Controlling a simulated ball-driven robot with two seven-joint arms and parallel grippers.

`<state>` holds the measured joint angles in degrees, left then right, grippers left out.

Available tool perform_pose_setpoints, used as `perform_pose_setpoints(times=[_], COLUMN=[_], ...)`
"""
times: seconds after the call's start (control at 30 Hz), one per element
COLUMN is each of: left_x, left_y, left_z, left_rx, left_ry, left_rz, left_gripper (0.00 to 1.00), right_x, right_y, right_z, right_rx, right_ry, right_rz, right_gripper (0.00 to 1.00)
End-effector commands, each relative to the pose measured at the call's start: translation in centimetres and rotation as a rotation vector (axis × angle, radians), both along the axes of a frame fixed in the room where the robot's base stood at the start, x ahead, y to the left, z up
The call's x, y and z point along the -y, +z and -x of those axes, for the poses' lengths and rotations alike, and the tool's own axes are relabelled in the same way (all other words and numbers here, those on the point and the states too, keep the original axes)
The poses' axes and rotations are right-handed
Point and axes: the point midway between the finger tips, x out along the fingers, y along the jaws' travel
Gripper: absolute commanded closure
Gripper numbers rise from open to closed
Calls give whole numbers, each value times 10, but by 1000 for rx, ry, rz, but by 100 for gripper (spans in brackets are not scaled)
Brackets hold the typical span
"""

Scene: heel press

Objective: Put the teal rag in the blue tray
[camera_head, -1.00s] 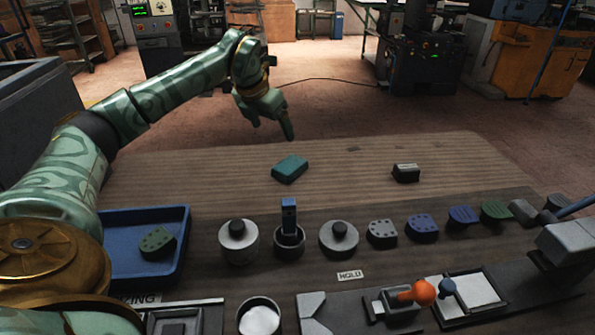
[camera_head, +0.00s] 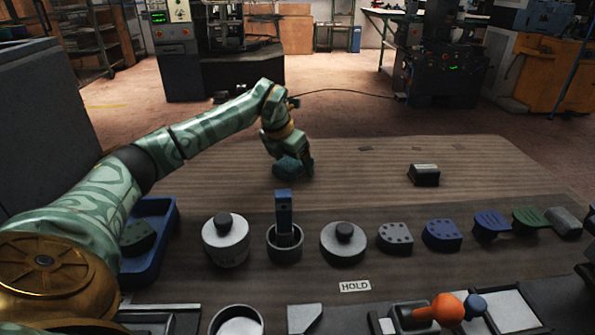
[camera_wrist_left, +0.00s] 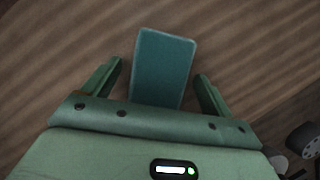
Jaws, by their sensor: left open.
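The teal rag (camera_head: 287,166), a folded block, lies on the wooden table behind the row of pots. In the head view my left gripper (camera_head: 298,172) is down at the rag and partly hides it. In the left wrist view the rag (camera_wrist_left: 163,68) lies between the two open fingers of the gripper (camera_wrist_left: 160,85), with a gap to the right finger. My right gripper is not in view.
Two lidded grey pots (camera_head: 226,240), a pot with a blue upright tool (camera_head: 284,215) and several heel pieces (camera_head: 442,235) form a row across the table. A dark block (camera_head: 424,175) lies to the right of the rag. The wood between them is bare.

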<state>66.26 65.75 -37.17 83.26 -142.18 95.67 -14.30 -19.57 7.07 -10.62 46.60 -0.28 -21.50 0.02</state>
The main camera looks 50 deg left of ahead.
Motion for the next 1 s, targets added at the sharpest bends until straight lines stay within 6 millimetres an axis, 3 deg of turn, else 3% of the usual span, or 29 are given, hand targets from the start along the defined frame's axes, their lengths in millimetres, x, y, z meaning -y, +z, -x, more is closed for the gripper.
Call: perform_pose_setpoints(times=[0.57, 0.77, 1.0], left_x=[0, 0, 0], left_y=[0, -2, -2], left_z=[0, 0, 0], left_rx=[2, 2, 2], left_ry=[1, 0, 0], left_rz=[0, 0, 0], left_gripper=[15, 63, 66], right_x=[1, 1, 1], right_y=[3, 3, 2], right_z=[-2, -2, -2], right_rx=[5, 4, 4], right_ry=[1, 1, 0], right_rz=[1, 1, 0], right_gripper=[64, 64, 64])
